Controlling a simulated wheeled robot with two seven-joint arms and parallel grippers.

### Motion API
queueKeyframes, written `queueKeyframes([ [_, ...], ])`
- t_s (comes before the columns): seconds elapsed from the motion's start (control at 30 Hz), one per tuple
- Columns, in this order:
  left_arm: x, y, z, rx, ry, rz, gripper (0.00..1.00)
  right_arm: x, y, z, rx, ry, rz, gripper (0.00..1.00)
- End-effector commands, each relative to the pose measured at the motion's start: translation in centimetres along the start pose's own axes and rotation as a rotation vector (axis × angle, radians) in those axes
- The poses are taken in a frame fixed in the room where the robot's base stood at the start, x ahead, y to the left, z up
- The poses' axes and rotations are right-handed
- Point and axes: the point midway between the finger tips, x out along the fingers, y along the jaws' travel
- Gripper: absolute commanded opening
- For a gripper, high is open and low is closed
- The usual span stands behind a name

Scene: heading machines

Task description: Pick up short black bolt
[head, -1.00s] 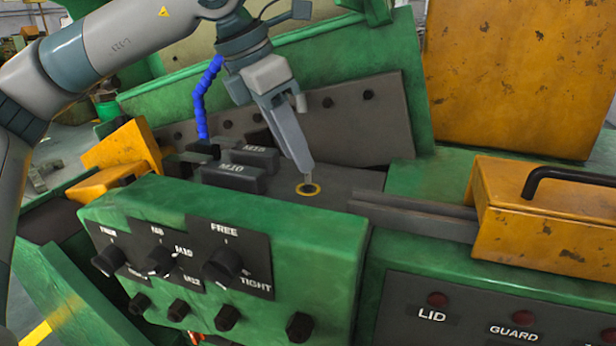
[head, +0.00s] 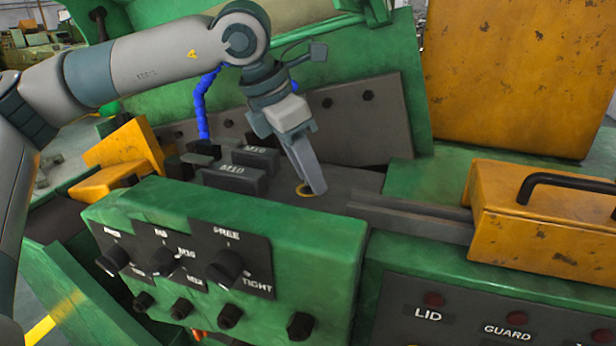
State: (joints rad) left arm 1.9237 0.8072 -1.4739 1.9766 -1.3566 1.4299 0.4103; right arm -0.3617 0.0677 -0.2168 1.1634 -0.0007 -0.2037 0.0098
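My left gripper (head: 315,191) points down at the yellow ring (head: 301,194) on the dark plate of the machine and covers part of it. Its fingers overlap in this view, so I cannot tell whether they are open or hold anything. No loose short black bolt shows clearly at the fingertips; that spot is hidden by the gripper. Several black hex-headed pieces, one of them a black bolt head (head: 300,326), stick out of the front of the green control box, well below the gripper. My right gripper is not in view.
The green control box (head: 320,225) with black knobs stands in front of the gripper. Dark M10 blocks (head: 228,181) lie left of it. Grey rails (head: 410,215) and a yellow cover with a black handle (head: 540,225) are to the right. A dark plate (head: 370,130) rises behind.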

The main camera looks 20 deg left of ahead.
Motion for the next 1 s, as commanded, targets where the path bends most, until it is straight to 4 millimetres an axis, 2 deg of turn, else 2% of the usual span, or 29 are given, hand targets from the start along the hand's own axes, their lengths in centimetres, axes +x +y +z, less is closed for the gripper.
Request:
queueKeyframes([
  [0.47,0.15,0.00,0.00,0.000,-0.001,0.000,0.33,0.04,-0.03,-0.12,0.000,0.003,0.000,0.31],
  [0.6,0.14,0.00,-0.01,0.000,-0.001,0.000,0.02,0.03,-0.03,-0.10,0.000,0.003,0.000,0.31],
  [1.0,0.09,0.01,0.02,0.000,-0.001,0.000,0.00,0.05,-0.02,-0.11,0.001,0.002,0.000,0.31],
])
